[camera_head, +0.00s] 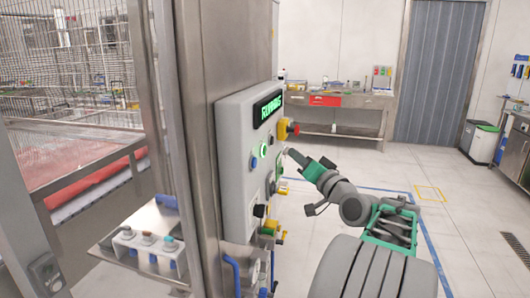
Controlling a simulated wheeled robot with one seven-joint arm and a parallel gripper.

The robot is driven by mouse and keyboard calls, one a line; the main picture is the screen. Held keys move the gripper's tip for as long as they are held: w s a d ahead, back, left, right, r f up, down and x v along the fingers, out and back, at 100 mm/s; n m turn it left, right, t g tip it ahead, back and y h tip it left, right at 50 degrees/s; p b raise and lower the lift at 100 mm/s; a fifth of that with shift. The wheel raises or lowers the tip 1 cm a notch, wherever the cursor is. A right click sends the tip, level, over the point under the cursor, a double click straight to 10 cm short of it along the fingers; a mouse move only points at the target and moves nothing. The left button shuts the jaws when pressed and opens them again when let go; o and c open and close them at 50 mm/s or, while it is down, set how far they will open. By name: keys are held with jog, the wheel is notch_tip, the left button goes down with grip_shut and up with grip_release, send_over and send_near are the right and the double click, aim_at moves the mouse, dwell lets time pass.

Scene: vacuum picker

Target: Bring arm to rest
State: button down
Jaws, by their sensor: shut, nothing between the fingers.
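My arm (355,203) reaches from the lower right toward the grey control panel (232,150) on the steel column. My gripper (297,158) is at the arm's far end, close to the panel's front face near its right side. It is small in the view and looks shut, with nothing seen in it. I cannot tell whether its tip touches the panel. The panel has a lit green display (268,108), a lit green button (264,149), and a red and yellow knob (287,129).
A mesh guard (70,60) and steel column (195,60) stand on the left. A small shelf (125,255) with several buttons juts out below. A steel bench (350,103) stands at the back, with bins (480,142) at the right. The floor right of my arm is clear.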

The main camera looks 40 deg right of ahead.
jog(key=shift+f, duration=0.1)
jog(key=s+d+f+g, duration=0.1)
jog(key=s+f+g, duration=0.25)
jog(key=f, duration=0.75)
jog(key=s+d+f+g, duration=0.15)
jog(key=f+g, duration=0.35)
jog(key=f, duration=0.5)
jog(key=s+a+f+m+g+y, duration=0.1)
jog(key=s+a+f+g, duration=0.35)
jog(key=s+f, duration=0.2)
jog(key=s+a+f+g+y, duration=0.2)
jog(key=s+a+f+g, duration=0.1)
jog(key=s+a+f, duration=0.4)
jog(key=s+a+n+g, duration=0.1)
jog(key=s+a+g, duration=0.25)
jog(key=a, duration=0.35)
jog(key=w+a+r+n+t, duration=0.1)
jog(key=w+a+r+n, duration=0.1)
jog(key=a, duration=0.5)
jog(key=w+a+r+n+t+p, duration=0.1)
jog(key=w+a+r+n, duration=0.1)
jog(key=a, duration=0.5)
jog(key=w+a+r+n+t, duration=0.1)
jog(key=w+a+r+n, duration=0.1)
jog(key=a+r+n, duration=0.2)
jog(key=a+n, duration=0.1)
jog(key=a, duration=0.1)
jog(key=shift+w+a, duration=0.2)
jog(key=shift+a, duration=0.2)
